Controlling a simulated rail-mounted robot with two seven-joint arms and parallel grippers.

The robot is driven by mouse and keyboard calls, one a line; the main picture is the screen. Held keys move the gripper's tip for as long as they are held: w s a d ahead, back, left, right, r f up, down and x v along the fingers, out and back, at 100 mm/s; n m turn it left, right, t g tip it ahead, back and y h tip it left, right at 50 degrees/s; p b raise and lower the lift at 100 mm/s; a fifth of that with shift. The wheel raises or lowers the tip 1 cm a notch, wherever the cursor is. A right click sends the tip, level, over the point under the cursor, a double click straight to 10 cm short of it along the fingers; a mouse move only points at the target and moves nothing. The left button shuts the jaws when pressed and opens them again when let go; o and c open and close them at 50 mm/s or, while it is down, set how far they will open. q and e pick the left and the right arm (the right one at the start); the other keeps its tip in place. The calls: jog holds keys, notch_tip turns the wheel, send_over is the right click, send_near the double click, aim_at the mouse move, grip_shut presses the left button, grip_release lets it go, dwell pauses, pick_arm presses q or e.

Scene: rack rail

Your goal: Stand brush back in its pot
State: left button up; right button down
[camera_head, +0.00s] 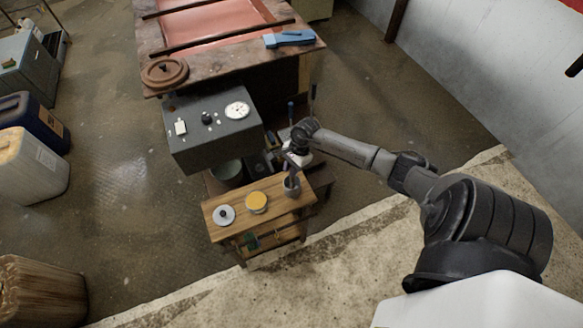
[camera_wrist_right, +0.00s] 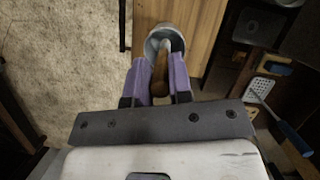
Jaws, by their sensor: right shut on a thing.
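The small grey pot (camera_head: 292,187) stands at the right end of a wooden bench top (camera_head: 232,207). In the right wrist view the pot (camera_wrist_right: 153,38) shows its round rim from above. My right gripper (camera_head: 294,165) is just above the pot. Its purple fingers (camera_wrist_right: 159,78) are shut on the brush (camera_wrist_right: 160,72), by its brown handle. The far end of the brush overlaps the pot's opening; how deep it sits is hard to tell. The fingers hide part of the handle. My left gripper is in neither view.
A yellow-topped tin (camera_head: 257,202) and a pale round lid (camera_head: 224,215) share the bench top, left of the pot. A dark grey control box (camera_head: 210,130) stands behind. A blue-handled tool (camera_wrist_right: 290,136) lies right of the bench in the wrist view.

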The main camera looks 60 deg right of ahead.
jog(key=c, duration=0.9)
grip_release()
jog(key=shift+c, duration=0.2)
jog(key=v, duration=1.3)
jog(key=shift+r+p, duration=0.3)
jog(key=shift+r, duration=0.05)
jog(key=shift+d, duration=0.15)
